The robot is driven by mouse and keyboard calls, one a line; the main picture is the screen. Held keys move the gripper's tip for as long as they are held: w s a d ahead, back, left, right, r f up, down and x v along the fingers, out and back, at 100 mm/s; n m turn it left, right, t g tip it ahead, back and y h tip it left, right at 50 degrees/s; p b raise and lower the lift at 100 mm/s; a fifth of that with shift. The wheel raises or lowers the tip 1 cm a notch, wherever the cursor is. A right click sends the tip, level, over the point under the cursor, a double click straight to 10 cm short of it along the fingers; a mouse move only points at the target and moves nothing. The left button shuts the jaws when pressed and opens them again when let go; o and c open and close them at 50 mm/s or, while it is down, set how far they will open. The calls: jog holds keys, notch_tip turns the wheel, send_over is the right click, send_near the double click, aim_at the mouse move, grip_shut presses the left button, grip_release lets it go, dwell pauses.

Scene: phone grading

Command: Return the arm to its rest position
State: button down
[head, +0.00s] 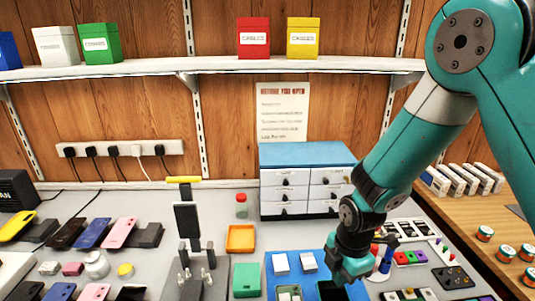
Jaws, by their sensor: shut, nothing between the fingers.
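My teal arm (410,140) reaches down from the upper right over the workbench. My gripper (345,274) is at its lower end, low over the right part of a blue mat (312,263). The gripper is shut and nothing shows between its fingers. A dark phone-like slab (331,290) lies on the mat just below and left of the gripper, partly cut off by the frame edge. I cannot tell whether the gripper touches it.
Drawers (303,181) stand behind the mat. A phone stand (187,222), an orange tray (241,239) and a green box (246,280) are left of it. Small parts crowd the bench to the right. A shelf (230,66) runs above, passing behind my arm.

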jog(key=s+a+r+m+y, duration=0.1)
jog(key=s+r+m, duration=0.6)
jog(key=s+r, duration=0.2)
jog(key=s+a+r+m+y, duration=0.2)
jog(key=s+r+m, duration=0.5)
jog(key=r, duration=0.7)
jog(key=shift+s+a+m+y, duration=0.15)
jog(key=shift+s+m+y, duration=0.2)
jog(key=shift+s, duration=0.65)
